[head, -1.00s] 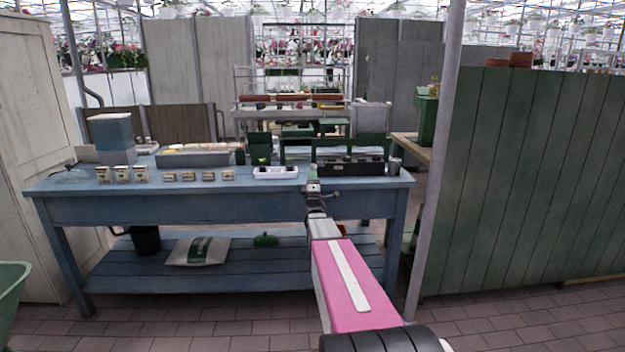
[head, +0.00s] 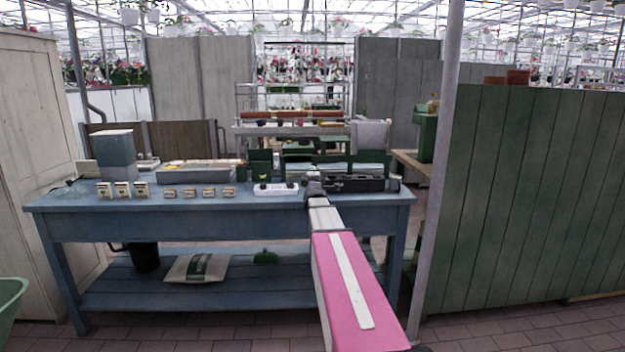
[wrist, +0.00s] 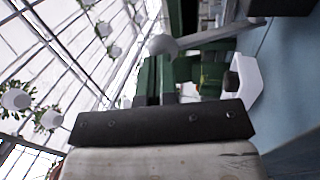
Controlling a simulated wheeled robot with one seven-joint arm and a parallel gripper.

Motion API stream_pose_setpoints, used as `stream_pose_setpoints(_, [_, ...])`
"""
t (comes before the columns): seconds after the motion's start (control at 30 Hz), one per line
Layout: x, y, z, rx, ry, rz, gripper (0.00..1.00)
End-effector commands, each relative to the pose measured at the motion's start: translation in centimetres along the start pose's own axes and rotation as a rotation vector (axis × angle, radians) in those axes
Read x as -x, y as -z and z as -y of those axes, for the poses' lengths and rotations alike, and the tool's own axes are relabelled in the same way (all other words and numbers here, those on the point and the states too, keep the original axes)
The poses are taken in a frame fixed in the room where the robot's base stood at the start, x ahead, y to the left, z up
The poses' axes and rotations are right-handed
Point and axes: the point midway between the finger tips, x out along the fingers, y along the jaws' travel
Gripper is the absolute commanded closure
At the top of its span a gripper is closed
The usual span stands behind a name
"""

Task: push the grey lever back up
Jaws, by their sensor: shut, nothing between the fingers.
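The grey lever (wrist: 205,39) is in the upper part of the wrist view. Its round knob (wrist: 163,45) is at the left end, and its other end is by a dark box at the upper right. The lever runs away from the blue bench top, toward the roof side. My gripper (wrist: 160,122) is shut and empty, a dark bar across the lower wrist view, with a visible gap in the picture between it and the lever. In the head view my gripper (head: 314,187) is over the bench's front edge, left of the dark box (head: 358,184). The lever cannot be made out there.
A metal post (head: 437,180) and a green partition (head: 530,190) stand to the right.

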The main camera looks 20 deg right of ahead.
Motion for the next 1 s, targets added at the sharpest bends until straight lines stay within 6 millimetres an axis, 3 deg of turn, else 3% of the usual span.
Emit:
stream_pose_setpoints(0.5, [-4.6,0.1,-1.6,0.0,-0.002,0.0,1.0])
stream_pose_setpoints(1.0, [-6.4,0.1,-1.9,0.0,-0.004,0.001,1.0])
